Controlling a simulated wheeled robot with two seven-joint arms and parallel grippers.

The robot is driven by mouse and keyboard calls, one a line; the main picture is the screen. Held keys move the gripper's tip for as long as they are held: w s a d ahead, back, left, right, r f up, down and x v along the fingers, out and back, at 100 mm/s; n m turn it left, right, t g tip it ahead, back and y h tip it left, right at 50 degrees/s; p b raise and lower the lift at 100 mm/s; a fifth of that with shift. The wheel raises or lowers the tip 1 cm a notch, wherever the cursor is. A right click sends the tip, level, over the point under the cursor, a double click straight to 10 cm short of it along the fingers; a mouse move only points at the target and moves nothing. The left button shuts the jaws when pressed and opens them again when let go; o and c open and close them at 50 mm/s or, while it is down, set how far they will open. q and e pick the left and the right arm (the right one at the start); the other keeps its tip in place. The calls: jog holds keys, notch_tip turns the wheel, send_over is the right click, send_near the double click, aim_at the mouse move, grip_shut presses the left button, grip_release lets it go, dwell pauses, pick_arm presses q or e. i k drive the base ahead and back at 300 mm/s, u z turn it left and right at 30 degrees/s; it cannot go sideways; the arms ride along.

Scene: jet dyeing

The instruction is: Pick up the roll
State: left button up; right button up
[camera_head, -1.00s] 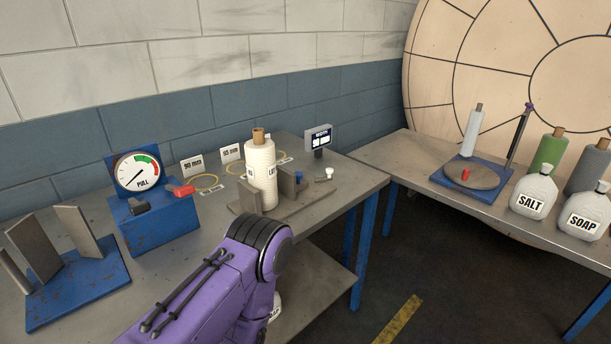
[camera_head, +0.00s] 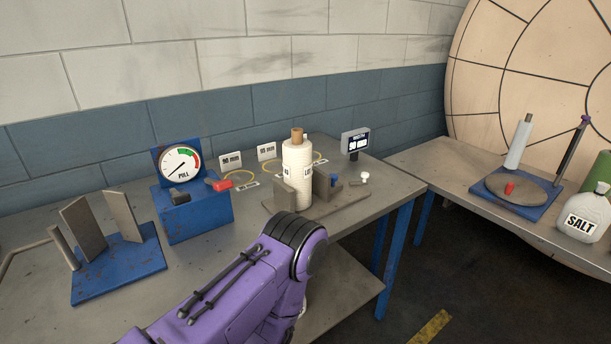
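A white roll (camera_head: 297,164) with a brown core sticking out of its top stands upright on a small grey fixture (camera_head: 341,203) on the left table. Dark lettering shows on its side. Grey upright plates of the fixture stand at its left and right. Another, thinner white roll (camera_head: 518,146) stands on a blue-based stand on the right table. One purple arm of mine reaches up from the bottom of the view, in front of the table. Its bend is below the white roll and apart from it in the picture. Neither gripper is in view.
A blue pull gauge (camera_head: 182,165) and a blue stand with grey plates (camera_head: 121,275) are left of the roll. A small display (camera_head: 355,142) is behind right. A salt bottle (camera_head: 583,217) stands on the right table (camera_head: 480,213). A floor gap separates the tables.

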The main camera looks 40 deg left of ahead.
aim_at(297, 164)
jog(key=k, duration=0.45)
jog(key=u, duration=0.65)
jog(key=i, duration=0.9)
jog(key=u, duration=0.75)
